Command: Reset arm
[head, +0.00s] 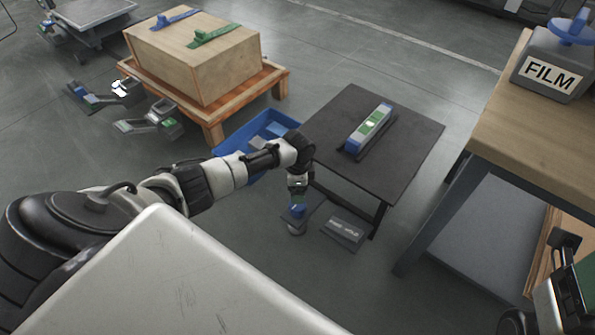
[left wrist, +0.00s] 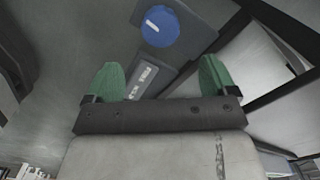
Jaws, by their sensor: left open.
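My left arm (head: 225,175) reaches from the left to the middle of the head view, bent down at the wrist. My left gripper (head: 298,192) is near the low pedestal with a round blue button (head: 297,210). In the left wrist view the green fingertips (left wrist: 160,80) are wide apart with nothing held between them. The blue button (left wrist: 160,25) shows beyond them, beside a grey plate with a white label (left wrist: 143,78).
A dark low table (head: 405,140) holds a blue, white and green device (head: 370,128). A blue bin (head: 228,145) stands behind my left arm. A wooden crate (head: 185,65) sits on a pallet. A wooden bench (head: 530,140) bears a FILM container (head: 552,68). Floor shows between them.

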